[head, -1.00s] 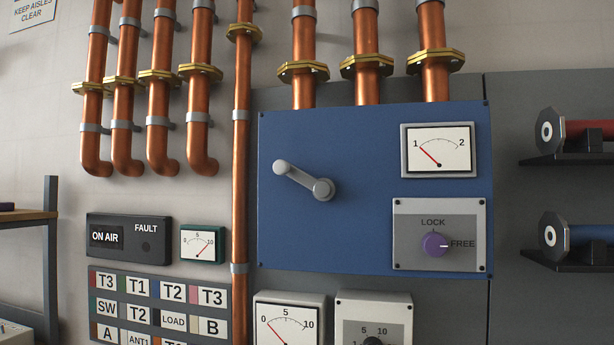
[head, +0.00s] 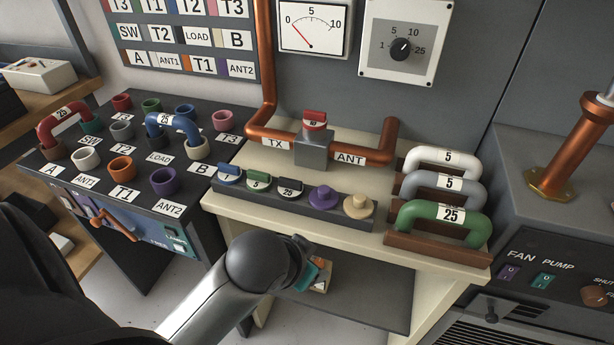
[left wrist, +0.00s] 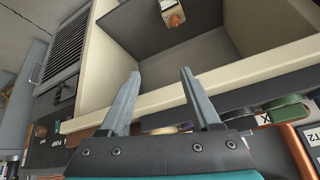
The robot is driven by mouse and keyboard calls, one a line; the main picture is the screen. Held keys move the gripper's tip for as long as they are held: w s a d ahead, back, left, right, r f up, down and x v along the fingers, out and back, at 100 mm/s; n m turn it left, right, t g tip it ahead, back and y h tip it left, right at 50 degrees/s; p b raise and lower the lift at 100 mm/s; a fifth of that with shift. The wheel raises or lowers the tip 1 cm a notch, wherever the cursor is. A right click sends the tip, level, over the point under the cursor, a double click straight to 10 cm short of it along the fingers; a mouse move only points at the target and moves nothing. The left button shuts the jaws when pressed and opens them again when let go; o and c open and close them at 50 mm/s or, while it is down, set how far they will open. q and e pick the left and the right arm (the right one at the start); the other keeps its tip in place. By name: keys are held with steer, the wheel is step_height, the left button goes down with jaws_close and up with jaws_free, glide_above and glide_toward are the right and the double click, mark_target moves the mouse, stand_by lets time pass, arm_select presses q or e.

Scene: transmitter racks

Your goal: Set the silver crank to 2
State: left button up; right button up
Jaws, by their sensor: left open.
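The silver crank and its blue panel with the 1-to-2 meter are out of view in both current views. In the head view my left arm reaches in from the lower left, and its gripper (head: 314,274) is partly hidden behind the wrist, below the front edge of the cream bench. In the left wrist view the same gripper (left wrist: 160,73) shows two grey fingers spread apart with nothing between them. The fingers are near the cream bench edge. My right gripper is in neither view.
The cream bench (head: 225,206) holds a strip of coloured knobs (head: 290,196) and several U-shaped links (head: 440,216). A black patch panel (head: 120,205) stands left. A dark shelf (head: 372,292) lies under the bench. A fan and pump cabinet (head: 560,250) stands right.

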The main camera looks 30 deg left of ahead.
arm_select(q)
steer(key=w+a+r+t+y, duration=0.1)
steer(key=w+a+r+t, duration=0.3)
steer(key=r, duration=0.6)
steer(key=w+r+n+t, duration=0.1)
steer(key=w+r+t, duration=0.1)
steer(key=w+r, duration=0.55)
steer(key=w+a+r+t+y, duration=0.1)
steer(key=w+a+r+t, duration=0.2)
steer(key=r, duration=0.8)
steer(key=s+a+r+n+t+y, duration=0.1)
steer(key=s+a+r+n+t, duration=0.15)
steer(key=r, duration=1.15)
steer(key=s+a+r+n+t+y, duration=0.15)
steer(key=s+r+t, duration=0.25)
steer(key=r, duration=1)
steer(key=shift+y, duration=0.35)
steer(key=shift+d+p+x, duration=0.15)
steer(key=shift+p+x, duration=3.4)
steer(key=shift+x, duration=0.3)
steer(key=shift+d+p+x, duration=0.1)
steer(key=shift+p+x, duration=3.4)
steer(key=shift+x, duration=0.35)
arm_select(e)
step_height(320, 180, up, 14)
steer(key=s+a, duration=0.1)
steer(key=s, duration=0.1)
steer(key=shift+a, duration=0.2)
